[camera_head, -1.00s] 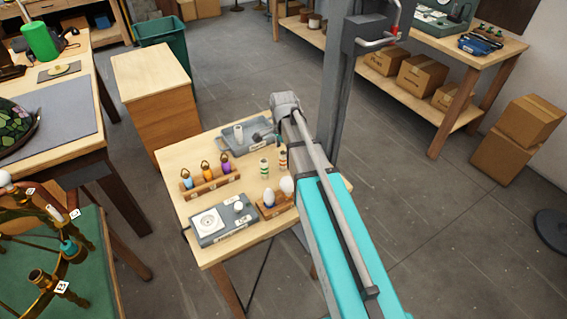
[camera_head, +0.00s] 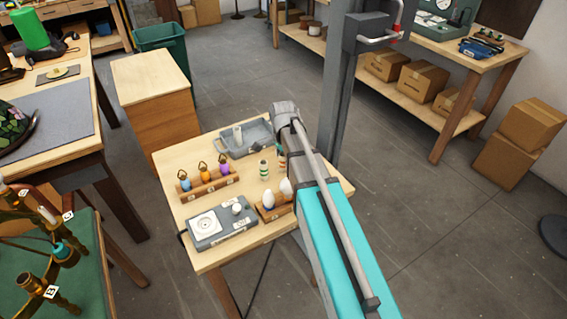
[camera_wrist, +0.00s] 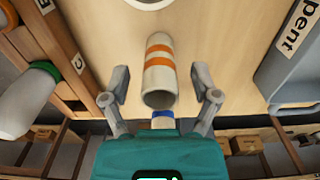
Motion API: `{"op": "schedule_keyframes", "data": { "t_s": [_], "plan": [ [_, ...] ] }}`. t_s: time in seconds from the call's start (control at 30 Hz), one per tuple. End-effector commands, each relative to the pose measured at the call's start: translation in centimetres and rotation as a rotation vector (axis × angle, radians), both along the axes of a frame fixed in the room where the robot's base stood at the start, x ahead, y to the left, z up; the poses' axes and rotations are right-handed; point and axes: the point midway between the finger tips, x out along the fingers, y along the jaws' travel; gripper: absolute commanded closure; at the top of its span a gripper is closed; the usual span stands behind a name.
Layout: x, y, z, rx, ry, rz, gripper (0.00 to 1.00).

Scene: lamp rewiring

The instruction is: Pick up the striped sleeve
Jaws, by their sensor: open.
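A white sleeve with orange stripes (camera_wrist: 159,65) stands out in the middle of the wrist view. My open gripper (camera_wrist: 161,92) has one finger on each side of it, with visible gaps. In the head view the orange-striped sleeve (camera_head: 281,158) is mostly hidden by my arm. A second sleeve, with green stripes (camera_head: 264,170), stands just left of it on the small wooden table (camera_head: 225,255).
A grey tray (camera_head: 227,151) lies at the table's back; its "spent" label shows in the wrist view (camera_wrist: 291,32). A wooden rack (camera_head: 208,191) holds several coloured items. A small rack with white bulbs (camera_head: 286,186) and a grey tester box (camera_head: 221,228) are nearer.

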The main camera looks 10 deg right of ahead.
Motion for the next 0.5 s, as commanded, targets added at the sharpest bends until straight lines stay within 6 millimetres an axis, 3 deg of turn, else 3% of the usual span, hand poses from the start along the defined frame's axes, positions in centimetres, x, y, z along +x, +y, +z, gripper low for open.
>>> {"op": "schedule_keyframes", "data": {
  "t_s": [0.17, 0.2, 0.5],
  "plan": [
    [0.00, -0.01, 0.00, 0.000, 0.000, 0.000, 0.22],
    [0.01, -0.02, 0.00, 0.000, 0.000, 0.000, 0.25],
    [0.00, -0.03, 0.00, 0.000, 0.000, 0.000, 0.81]
  ]
}}
